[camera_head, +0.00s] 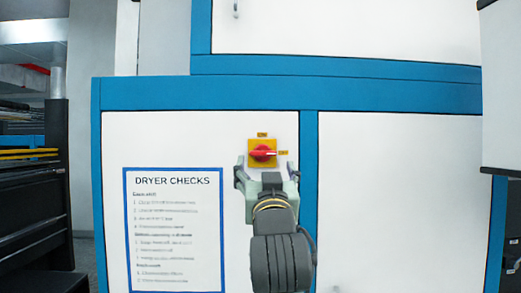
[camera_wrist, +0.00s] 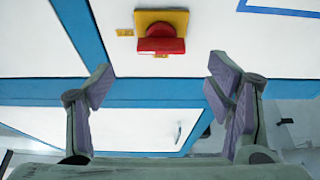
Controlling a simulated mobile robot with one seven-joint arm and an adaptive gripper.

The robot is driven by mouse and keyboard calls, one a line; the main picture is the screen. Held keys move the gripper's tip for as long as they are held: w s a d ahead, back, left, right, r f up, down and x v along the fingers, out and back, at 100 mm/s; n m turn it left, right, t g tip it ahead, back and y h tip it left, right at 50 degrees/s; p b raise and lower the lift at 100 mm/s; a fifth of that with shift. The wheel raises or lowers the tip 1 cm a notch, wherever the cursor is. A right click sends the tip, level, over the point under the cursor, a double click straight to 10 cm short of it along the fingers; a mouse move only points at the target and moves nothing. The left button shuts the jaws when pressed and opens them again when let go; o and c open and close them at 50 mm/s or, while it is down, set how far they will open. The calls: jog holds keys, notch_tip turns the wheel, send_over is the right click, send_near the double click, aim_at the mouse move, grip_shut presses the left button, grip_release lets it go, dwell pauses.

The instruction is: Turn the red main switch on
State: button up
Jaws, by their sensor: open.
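The red main switch (camera_head: 262,153) is a red rotary handle on a square yellow plate (camera_head: 253,144) on the white cabinet panel. Its handle lies roughly horizontal in the head view, towards a small yellow label on the right that seems to read OFF; another label above seems to read ON. In the wrist view the red switch (camera_wrist: 161,44) is at the top middle. My gripper (camera_head: 266,170) is open and empty in front of the panel, its fingers just below and either side of the switch. In the wrist view my gripper (camera_wrist: 158,84) shows its spread pads, apart from the switch.
A blue-framed DRYER CHECKS sheet (camera_head: 174,230) is on the panel left of the switch. Blue frame strips (camera_head: 309,200) border the panel. Dark shelving (camera_head: 35,200) stands at the left. The panel around the switch is otherwise flat and clear.

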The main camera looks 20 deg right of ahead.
aim_at(264, 155)
jog(key=p+x, duration=0.2)
jog(key=x, duration=0.5)
jog(key=shift+w+a, duration=0.1)
jog(key=shift+c, duration=0.5)
jog(key=c, duration=1.1)
